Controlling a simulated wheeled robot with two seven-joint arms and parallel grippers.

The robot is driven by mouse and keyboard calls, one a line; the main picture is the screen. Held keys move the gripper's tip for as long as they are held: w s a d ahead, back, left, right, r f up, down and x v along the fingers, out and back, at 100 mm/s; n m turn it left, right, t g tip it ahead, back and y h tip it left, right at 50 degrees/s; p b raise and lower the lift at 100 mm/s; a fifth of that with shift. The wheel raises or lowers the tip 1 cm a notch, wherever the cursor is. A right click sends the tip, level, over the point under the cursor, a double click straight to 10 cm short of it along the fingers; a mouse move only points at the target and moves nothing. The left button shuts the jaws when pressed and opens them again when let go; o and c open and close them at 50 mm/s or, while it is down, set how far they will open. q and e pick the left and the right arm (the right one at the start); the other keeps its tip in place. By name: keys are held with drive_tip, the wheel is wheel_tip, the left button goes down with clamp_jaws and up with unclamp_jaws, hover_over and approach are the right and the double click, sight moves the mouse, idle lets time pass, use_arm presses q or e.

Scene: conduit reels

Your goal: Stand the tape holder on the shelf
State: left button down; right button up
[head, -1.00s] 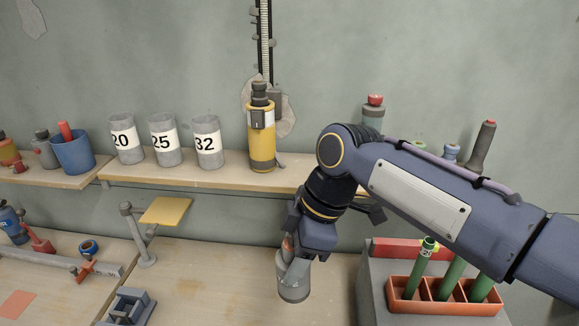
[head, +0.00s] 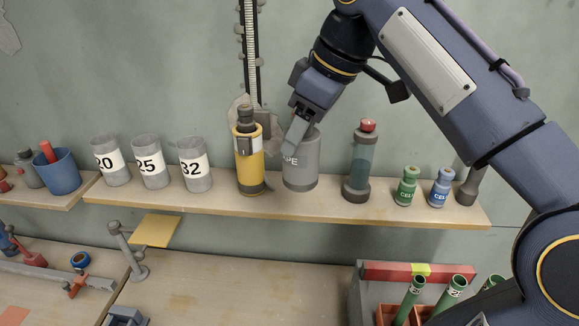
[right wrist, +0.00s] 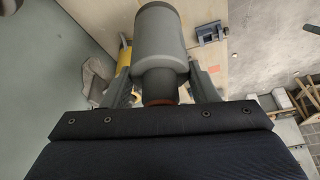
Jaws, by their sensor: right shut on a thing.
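The tape holder (head: 300,172) is a grey cylinder with white lettering, partly hidden by my fingers, that ends in "PE". It is upright at the shelf (head: 400,210), between the yellow canister and the teal bottle. I cannot tell whether its base touches the board. My right gripper (head: 297,132) is shut on its upper part from above. In the right wrist view, the tape holder (right wrist: 160,45) sits between both fingers of my right gripper (right wrist: 163,78). My left gripper is not in view.
A yellow canister (head: 249,165) stands close on the left and a teal bottle (head: 358,165) on the right. Grey cups, including one marked 32 (head: 195,172), stand further left. Small green (head: 405,187) and blue (head: 441,188) bottles stand right. Green tubes (head: 447,297) stand in a rack below.

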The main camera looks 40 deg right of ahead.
drive_tip(key=w+d+f+p, duration=0.3)
drive_tip(key=w+d+f, duration=0.5)
drive_tip(key=f, duration=0.4)
drive_tip(key=shift+w+d+f, duration=0.2)
drive_tip(key=shift+w+d, duration=0.1)
drive_tip(key=shift+w, duration=0.25)
drive_tip(key=shift+f, duration=0.1)
drive_tip(key=shift+f, duration=0.15)
drive_tip(key=o, duration=1.1)
